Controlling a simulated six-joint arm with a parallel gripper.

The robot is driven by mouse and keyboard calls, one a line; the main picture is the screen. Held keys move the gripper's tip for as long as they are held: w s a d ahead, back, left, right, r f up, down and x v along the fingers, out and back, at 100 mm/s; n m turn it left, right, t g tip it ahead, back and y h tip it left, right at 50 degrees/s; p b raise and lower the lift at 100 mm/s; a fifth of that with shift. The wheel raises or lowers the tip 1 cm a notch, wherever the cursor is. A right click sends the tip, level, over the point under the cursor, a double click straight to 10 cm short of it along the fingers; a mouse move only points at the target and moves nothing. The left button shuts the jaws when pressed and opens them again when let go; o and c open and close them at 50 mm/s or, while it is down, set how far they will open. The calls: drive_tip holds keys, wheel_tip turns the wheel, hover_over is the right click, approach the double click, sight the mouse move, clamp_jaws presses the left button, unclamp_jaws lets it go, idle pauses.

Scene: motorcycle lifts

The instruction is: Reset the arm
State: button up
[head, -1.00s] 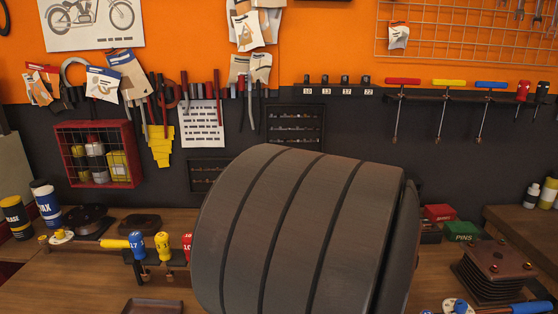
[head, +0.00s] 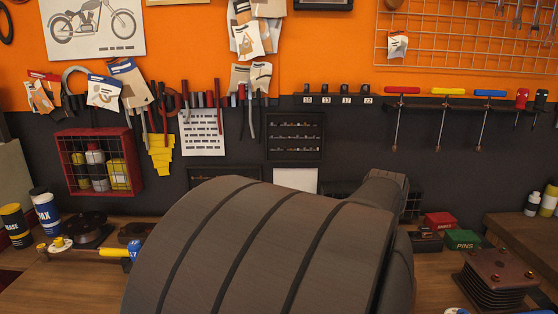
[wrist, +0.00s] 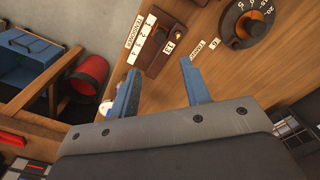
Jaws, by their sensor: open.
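My gripper (wrist: 160,92) shows in the wrist view with two blue fingers spread apart. It is open, and nothing shows between the fingers. Beyond the fingertips is the wooden bench top (wrist: 215,75), with a dark block (wrist: 172,42) marked with a number tag. A black dial with an orange knob (wrist: 250,22) is at the upper right of that view. In the head view my large dark arm link fills the lower middle and hides the bench behind it; my gripper is not visible there.
In the head view a red wire crate (head: 97,162) hangs on the back wall. A green PINS box (head: 463,239) and a ribbed dark stack (head: 497,279) stand at the right. In the wrist view a red bin (wrist: 88,76) is beside the bench.

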wheel_tip(320, 180, down, 12)
drive_tip(key=shift+f, duration=0.1)
drive_tip(key=d+r, duration=0.1)
drive_tip(key=d, duration=0.1)
drive_tip(key=shift+w+d+r, duration=0.1)
drive_tip(key=shift+d+r, duration=0.25)
wheel_tip(320, 180, up, 18)
drive_tip(key=m, duration=0.9)
idle(1.6)
